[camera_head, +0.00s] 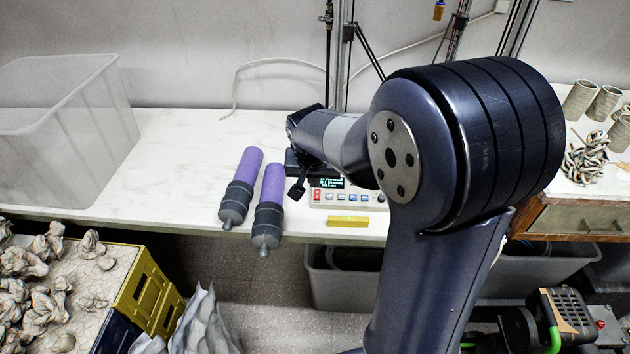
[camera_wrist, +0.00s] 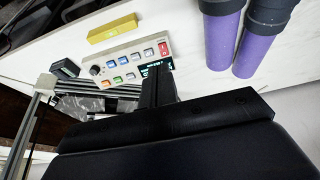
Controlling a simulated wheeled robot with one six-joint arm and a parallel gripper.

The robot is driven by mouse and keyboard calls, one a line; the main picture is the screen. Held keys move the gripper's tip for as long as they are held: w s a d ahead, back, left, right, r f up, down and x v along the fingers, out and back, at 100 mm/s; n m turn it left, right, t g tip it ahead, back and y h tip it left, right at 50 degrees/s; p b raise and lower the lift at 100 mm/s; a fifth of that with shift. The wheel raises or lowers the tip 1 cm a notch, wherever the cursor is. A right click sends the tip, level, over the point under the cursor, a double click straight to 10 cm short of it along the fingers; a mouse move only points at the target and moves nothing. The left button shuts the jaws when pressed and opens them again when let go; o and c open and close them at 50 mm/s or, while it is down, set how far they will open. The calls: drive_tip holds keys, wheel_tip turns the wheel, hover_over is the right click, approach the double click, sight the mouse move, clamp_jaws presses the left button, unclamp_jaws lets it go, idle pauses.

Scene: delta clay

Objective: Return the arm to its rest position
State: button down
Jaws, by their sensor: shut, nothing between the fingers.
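My arm rises from the bottom of the head view and bends over the white table (camera_head: 150,190). My gripper (camera_head: 297,188) hangs above the table by the control box (camera_head: 345,199), a pale box with coloured buttons and a small lit display. In the wrist view the dark fingers of my gripper (camera_wrist: 158,85) are together, with nothing between them. The control box (camera_wrist: 130,65) lies just beyond them there. I cannot tell whether the fingertips touch it.
Two purple cylinders with grey ends (camera_head: 240,188) (camera_head: 269,207) lie left of my gripper. A yellow block (camera_head: 348,221) lies at the table's front edge. A clear bin (camera_head: 70,125) stands at the left. Dark stands rise behind the box. Clay pieces (camera_head: 590,150) lie at the right.

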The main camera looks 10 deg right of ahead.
drive_tip(key=shift+s+r, duration=0.1)
drive_tip(key=shift+r, duration=0.05)
idle(0.3)
drive_tip(key=w+d+f+b, duration=0.2)
drive_tip(key=w+f, duration=0.4)
drive_tip(key=f, duration=0.3)
drive_tip(key=v, duration=0.4)
drive_tip(key=shift+w+r, duration=0.15)
drive_tip(key=shift+w, duration=0.1)
